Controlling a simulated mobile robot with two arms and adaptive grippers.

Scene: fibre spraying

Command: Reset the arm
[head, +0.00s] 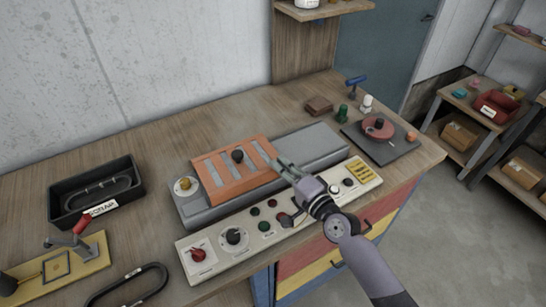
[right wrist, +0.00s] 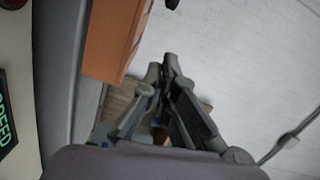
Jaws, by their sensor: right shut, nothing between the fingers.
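My right gripper (head: 287,168) is shut and empty. In the head view it hangs over the grey machine (head: 318,146), beside the right end of the orange slotted cover (head: 232,176). It also shows in the right wrist view (right wrist: 170,62), with the orange cover's edge (right wrist: 108,40) to its left. I cannot tell whether the fingers touch the machine. My right arm reaches in from the lower right, across the control panel (head: 213,262) with its knobs and buttons, and hides part of it. My left gripper is not in view.
A black scrap bin (head: 62,212) and a yellow fixture (head: 88,258) with a red-handled clamp stand at the left. A dark plate with a red round part (head: 378,127) lies at the right. Small items stand behind it. Shelves with boxes are beyond the bench's right edge.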

